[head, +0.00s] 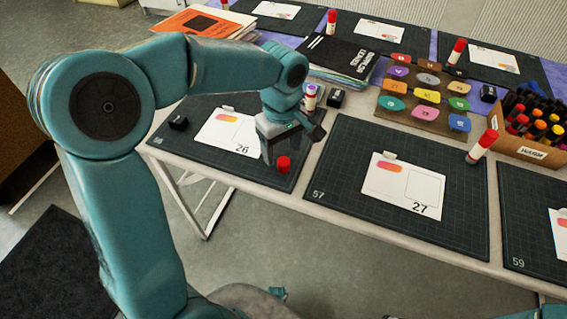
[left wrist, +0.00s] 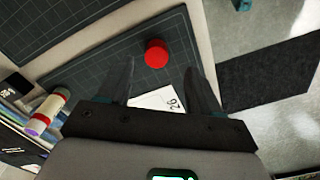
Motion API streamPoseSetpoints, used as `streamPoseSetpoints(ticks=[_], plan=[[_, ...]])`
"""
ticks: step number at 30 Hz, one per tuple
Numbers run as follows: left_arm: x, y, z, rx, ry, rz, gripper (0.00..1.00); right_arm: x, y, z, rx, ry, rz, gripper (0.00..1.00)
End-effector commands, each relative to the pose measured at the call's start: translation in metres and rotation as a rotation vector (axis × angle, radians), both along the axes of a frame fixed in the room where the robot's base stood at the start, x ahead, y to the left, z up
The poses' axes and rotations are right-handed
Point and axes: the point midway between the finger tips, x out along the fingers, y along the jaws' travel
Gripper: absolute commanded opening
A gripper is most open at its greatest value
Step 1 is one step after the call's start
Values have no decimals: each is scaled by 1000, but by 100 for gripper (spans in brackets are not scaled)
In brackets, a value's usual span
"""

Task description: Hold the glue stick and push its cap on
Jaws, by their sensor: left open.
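A red cap (head: 284,164) stands on the dark cutting mat near card 26, close to the mat's right front part. In the left wrist view the cap (left wrist: 156,53) shows between and just beyond the fingertips. My left gripper (head: 289,147) is open and empty above the mat, beside the cap and apart from it. Its two dark fingers also show in the left wrist view (left wrist: 159,70). A glue stick (head: 311,97) with a purple tip stands uncapped behind the gripper; in the left wrist view the glue stick (left wrist: 47,112) is at the left.
Card 26 (head: 226,132) lies on the same mat, with a black block (head: 178,122) to its left. Another black block (head: 335,98) is near the glue stick. A capped glue stick (head: 482,146) stands on the mat with card 27 (head: 402,186). Books (head: 340,57) lie behind.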

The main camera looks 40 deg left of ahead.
Motion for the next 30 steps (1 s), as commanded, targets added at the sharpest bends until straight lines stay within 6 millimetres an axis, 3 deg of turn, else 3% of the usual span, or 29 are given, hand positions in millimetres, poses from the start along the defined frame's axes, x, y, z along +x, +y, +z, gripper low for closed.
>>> streamPoseSetpoints(ticks=[4,14,26,30], plan=[[0,-1,-5,0,2,0,64,0,0,-1,0,0,0,43],[2,-4,-49,-1,1,0,64,0,0,-10,0,0,0,43],[3,-4,-52,0,0,0,64,0,0,-9,0,0,0,43],[3,-4,-52,0,0,0,18,0,0,-9,0,0,0,43]])
